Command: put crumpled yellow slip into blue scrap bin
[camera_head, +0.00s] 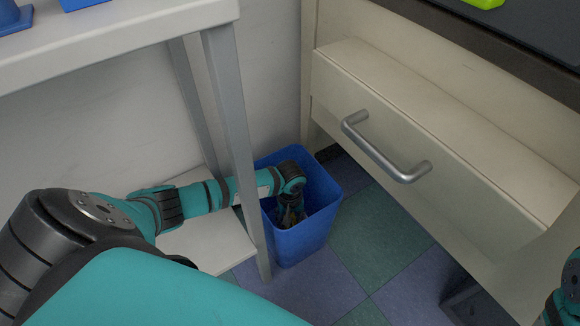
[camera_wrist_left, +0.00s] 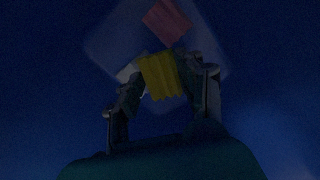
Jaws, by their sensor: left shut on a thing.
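The blue scrap bin (camera_head: 308,235) stands on the floor between the grey table leg and the drawer cabinet. My left arm reaches down into it, and my left gripper (camera_head: 292,215) is inside the bin, below its rim. In the left wrist view, the crumpled yellow slip (camera_wrist_left: 161,76) is between the fingers of my left gripper (camera_wrist_left: 165,82), which is shut on it. The dark blue bin walls surround it there. A pink or red piece (camera_wrist_left: 167,21) lies beyond the slip, on the bin bottom. My right gripper is not in view.
A white table (camera_head: 120,35) with grey legs (camera_head: 235,130) stands close to my left arm, with a low shelf (camera_head: 210,245). A cabinet drawer (camera_head: 440,120) with a metal handle (camera_head: 385,150) juts out at the right. The checkered floor (camera_head: 385,235) is open between.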

